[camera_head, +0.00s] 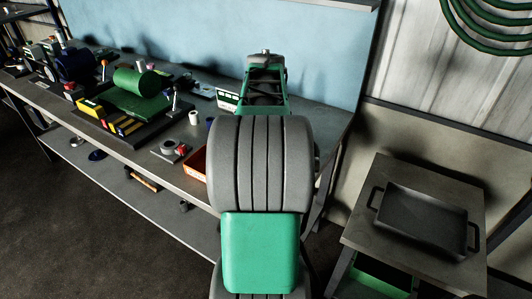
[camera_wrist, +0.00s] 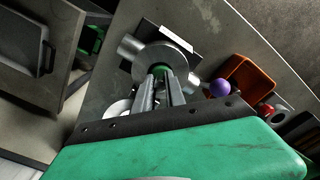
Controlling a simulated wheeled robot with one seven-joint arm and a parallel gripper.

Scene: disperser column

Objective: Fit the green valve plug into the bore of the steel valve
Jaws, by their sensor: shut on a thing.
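The steel valve (camera_wrist: 150,58) lies on the bench in the wrist view, a round body with short pipe stubs at its left and lower right. The green valve plug (camera_wrist: 163,69) shows as a small green patch between my fingertips, at the middle of the valve's round face. My gripper (camera_wrist: 162,80) is shut on the plug, and its fingers cover most of it. The plug appears over or at the bore; I cannot tell how deep it sits. In the head view my own arm hides the valve, the plug and the fingertips.
The workbench (camera_head: 130,150) holds a green cylinder (camera_head: 140,90) and several parts at left. A side table (camera_head: 365,230) with a dark tray (camera_head: 425,222) stands at right.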

